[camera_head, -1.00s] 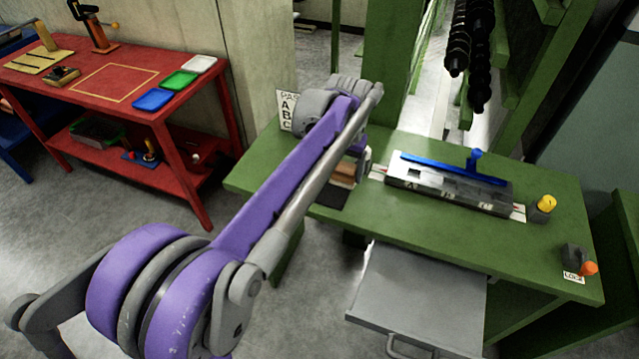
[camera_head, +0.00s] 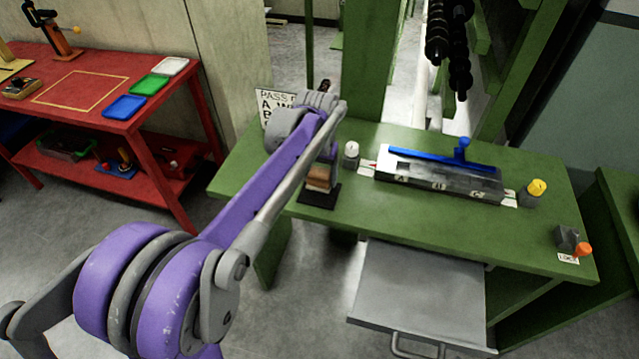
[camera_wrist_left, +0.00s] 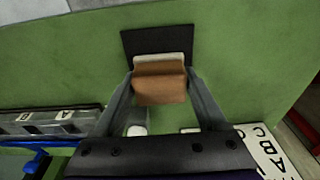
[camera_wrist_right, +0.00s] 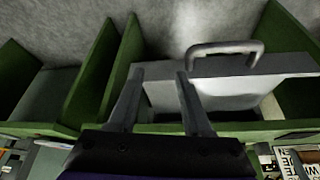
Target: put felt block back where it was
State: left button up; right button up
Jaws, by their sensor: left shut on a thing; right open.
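The felt block (camera_head: 320,176) has a brown body and a pale layer at its far side in the left wrist view (camera_wrist_left: 160,85). It is between the fingers of my left gripper (camera_wrist_left: 160,76), which is shut on it. The block is over a dark square pad (camera_head: 313,200) at the left part of the green bench; the pad also shows in the left wrist view (camera_wrist_left: 128,43). I cannot tell whether the block touches the pad. My right gripper (camera_wrist_right: 159,73) is open and empty, in front of a grey drawer-like tray.
A grey lettered fixture (camera_head: 420,190) with a blue bar (camera_head: 430,160) stands right of the pad. A white-topped post (camera_head: 351,153) stands between them. A yellow knob (camera_head: 537,187) and an orange knob (camera_head: 583,250) are farther right. The bench front is clear.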

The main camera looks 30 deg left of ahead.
aim_at(320, 184)
pick_arm(q)
jog(key=shift+f, duration=1.4)
jog(key=shift+f, duration=0.1)
jog(key=o, duration=1.4)
jog(key=r, duration=0.4)
jog(key=s+r, duration=0.1)
jog(key=r, duration=0.3)
jog(key=r+p, duration=0.1)
jog(key=r, duration=0.3)
jog(key=shift+s+d, duration=0.15)
jog(key=shift+s, duration=0.05)
jog(key=s+d+f+m+t, duration=0.1)
jog(key=s+d+f, duration=0.2)
jog(key=s, duration=0.4)
jog(key=s+d+f+m+t, duration=0.1)
jog(key=s+d+f, duration=0.2)
jog(key=s+f, duration=0.3)
jog(key=s+d+f+t, duration=0.1)
jog(key=s+d+f, duration=0.3)
jog(key=s, duration=0.4)
jog(key=shift+s+f+m+t, duration=0.2)
jog(key=shift+f+m+t, duration=0.1)
jog(key=shift+f+m, duration=0.15)
